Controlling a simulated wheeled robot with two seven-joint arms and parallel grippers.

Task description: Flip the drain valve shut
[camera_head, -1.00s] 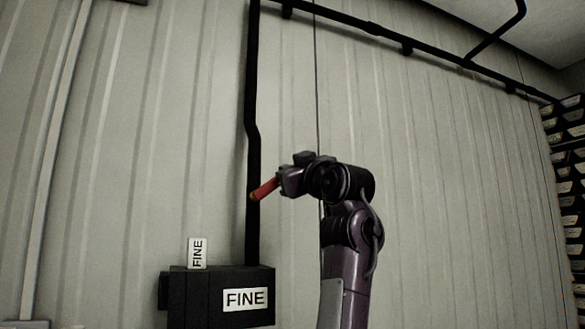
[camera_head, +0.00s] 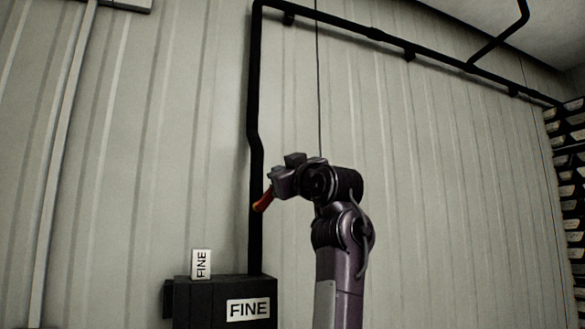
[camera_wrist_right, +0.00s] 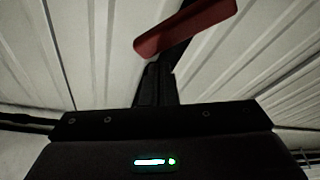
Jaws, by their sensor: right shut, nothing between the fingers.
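The drain valve shows as a red handle (camera_head: 263,202) on the black vertical pipe (camera_head: 255,120). In the head view the handle slants down to the left. My right gripper (camera_head: 270,186) is at the handle's upper end and covers part of it. In the right wrist view the red handle (camera_wrist_right: 186,28) lies across the top, just past the tips of my right gripper (camera_wrist_right: 155,75). That gripper is shut with nothing between its fingers. I cannot tell whether it touches the handle. The valve body is hidden. My left gripper is not in view.
A black box (camera_head: 225,300) labelled FINE stands under the pipe, with a small white FINE card (camera_head: 201,264) on top. A corrugated wall (camera_head: 420,180) is behind. Stacked trays (camera_head: 568,165) stand at the far right. The space left of the pipe is clear.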

